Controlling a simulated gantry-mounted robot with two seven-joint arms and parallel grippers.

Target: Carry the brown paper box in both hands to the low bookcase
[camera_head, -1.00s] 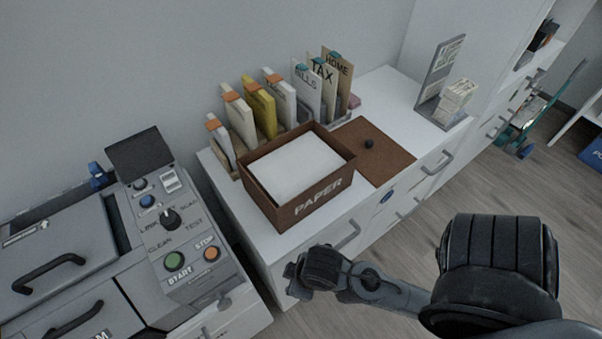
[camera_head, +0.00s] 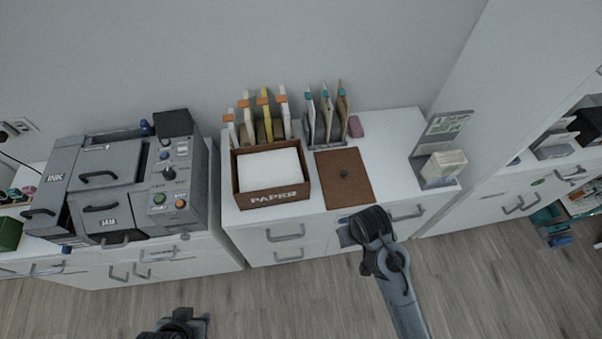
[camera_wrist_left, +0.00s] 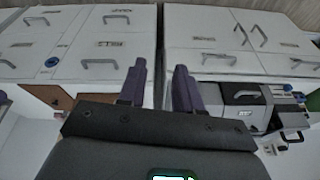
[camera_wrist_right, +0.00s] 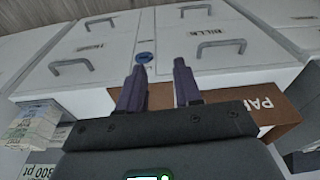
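I cannot identify the low bookcase.
Upright file folders (camera_head: 262,118) stand behind the box. A grey machine (camera_head: 115,185) is to the left. A stand with paper bundles (camera_head: 442,160) is at the right end. A green trolley (camera_head: 550,222) is at far right. Wooden floor in front is open.

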